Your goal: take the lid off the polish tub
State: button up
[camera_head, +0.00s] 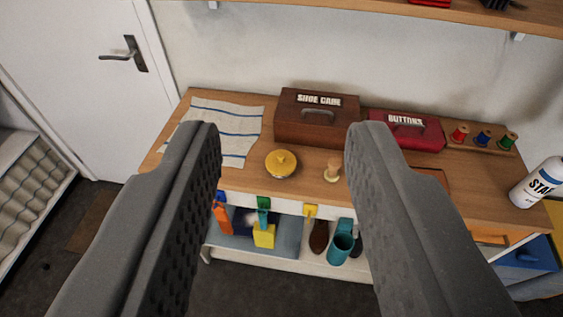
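The polish tub (281,173) is a small round tin low on the wooden worktop, near its front edge. Its yellow lid (281,160) sits on top and has a small raised knob. My gripper (283,150) is open and empty, with its two grey fingers wide apart. The tub shows in the gap between the fingers, farther off and apart from them. No part of the tub's top is hidden.
A lower shelf holds several items.

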aim_at(279, 163)
jog(key=z, duration=0.05)
jog(key=k, duration=0.65)
jog(key=u, duration=0.45)
jog(key=i, duration=1.65)
jog(key=z, duration=0.2)
